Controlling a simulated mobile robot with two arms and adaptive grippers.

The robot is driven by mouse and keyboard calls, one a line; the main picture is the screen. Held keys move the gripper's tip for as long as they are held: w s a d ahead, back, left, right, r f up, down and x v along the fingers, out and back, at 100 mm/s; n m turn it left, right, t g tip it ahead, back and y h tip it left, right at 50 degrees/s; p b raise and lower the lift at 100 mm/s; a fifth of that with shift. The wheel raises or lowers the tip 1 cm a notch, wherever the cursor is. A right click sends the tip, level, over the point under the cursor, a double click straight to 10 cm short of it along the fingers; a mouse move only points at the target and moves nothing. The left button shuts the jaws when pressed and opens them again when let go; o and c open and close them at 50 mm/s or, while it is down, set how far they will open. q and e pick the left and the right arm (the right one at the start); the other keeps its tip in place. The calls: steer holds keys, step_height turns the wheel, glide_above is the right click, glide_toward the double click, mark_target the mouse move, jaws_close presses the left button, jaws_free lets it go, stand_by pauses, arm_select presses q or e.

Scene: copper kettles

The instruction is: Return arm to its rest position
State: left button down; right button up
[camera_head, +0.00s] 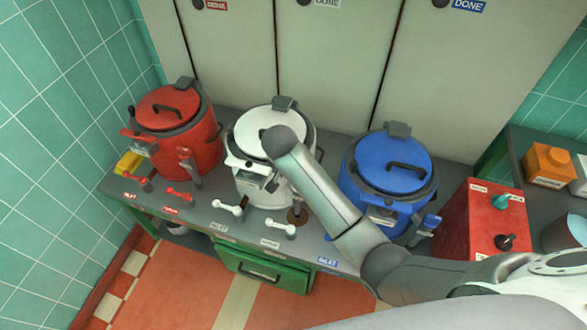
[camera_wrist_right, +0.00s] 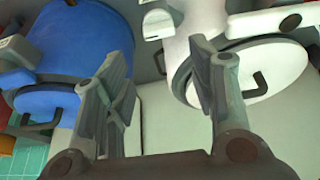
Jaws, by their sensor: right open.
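My right arm (camera_head: 325,200) reaches in from the lower right, in front of the counter. Its rounded grey joint overlaps the lid of the white kettle (camera_head: 248,130). In the head view my right gripper cannot be made out. In the right wrist view my right gripper (camera_wrist_right: 162,85) is open, its two fingers apart with nothing between them. There the blue kettle (camera_wrist_right: 80,50) is on the left and the white kettle (camera_wrist_right: 262,70) on the right, partly behind a finger. My left gripper is in neither view.
A red kettle (camera_head: 173,120) and a blue kettle (camera_head: 387,175) flank the white one. White and red levers line the counter (camera_head: 135,188). A red control box (camera_head: 482,225) stands right. Tall pale panels (camera_head: 330,60) are behind. A green drawer (camera_head: 262,268) is below.

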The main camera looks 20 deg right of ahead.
steer(key=shift+s+r, duration=0.1)
steer(key=shift+r, duration=0.2)
stand_by(0.4)
steer(key=s+d+n+y, duration=0.1)
steer(key=s+d+n, duration=0.15)
steer(key=s, duration=0.75)
steer(key=s+d+n+y, duration=0.1)
steer(key=s+n, duration=0.2)
steer(key=s, duration=0.6)
steer(key=s+d+n+y, duration=0.1)
steer(key=s+d+n, duration=0.15)
steer(key=s, duration=0.75)
step_height(320, 180, down, 29)
steer(key=s+n+g+b, duration=0.1)
steer(key=g+b, duration=0.1)
steer(key=b, duration=0.3)
steer(key=s+d+f+b, duration=0.1)
steer(key=s+f+b, duration=0.1)
steer(key=s+f, duration=0.6)
steer(key=s+d+f+b, duration=0.1)
steer(key=s+f+b, duration=0.1)
steer(key=s+f, duration=0.7)
step_height(320, 180, down, 5)
steer(key=shift+s+d+f+g+b, duration=0.1)
steer(key=shift+s+d+g+b, duration=0.1)
steer(key=shift+d+g+b, duration=0.2)
